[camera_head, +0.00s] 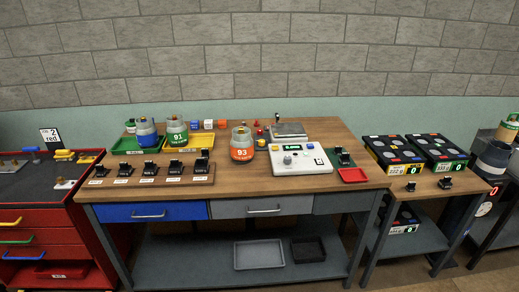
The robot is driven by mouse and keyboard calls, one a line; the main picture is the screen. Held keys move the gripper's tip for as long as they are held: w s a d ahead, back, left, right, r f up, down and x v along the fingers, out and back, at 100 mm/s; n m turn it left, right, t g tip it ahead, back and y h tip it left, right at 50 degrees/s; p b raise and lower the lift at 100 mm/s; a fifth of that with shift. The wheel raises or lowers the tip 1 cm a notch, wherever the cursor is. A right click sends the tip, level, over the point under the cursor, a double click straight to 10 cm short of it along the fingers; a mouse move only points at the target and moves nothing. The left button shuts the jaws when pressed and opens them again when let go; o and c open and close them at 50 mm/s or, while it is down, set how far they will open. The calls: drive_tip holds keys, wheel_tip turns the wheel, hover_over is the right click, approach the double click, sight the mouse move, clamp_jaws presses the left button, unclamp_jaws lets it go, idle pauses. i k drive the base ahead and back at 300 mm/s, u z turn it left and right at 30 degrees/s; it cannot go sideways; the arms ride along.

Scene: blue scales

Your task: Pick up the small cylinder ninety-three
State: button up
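The cylinder ninety-three (242,143) stands upright on the wooden workbench (225,177), a little right of the bench's middle. It is greyish with an orange band marked 93. Nothing hides its front. A similar cylinder marked 91 (177,131), with a green label, stands to its left and farther back. Another cylinder with a blue band (147,132) stands left of that one; I cannot read its number. My gripper is not in view.
A white scale unit (300,160) stands right of cylinder ninety-three. A row of black switches (148,168) lies to its left, with green (124,146) and yellow (202,139) trays behind. A red tray (353,175) is at the right. Bare bench lies in front of the cylinder.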

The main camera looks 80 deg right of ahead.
sight(242, 144)
drive_tip(key=z, duration=1.05)
drive_tip(key=i, duration=0.45)
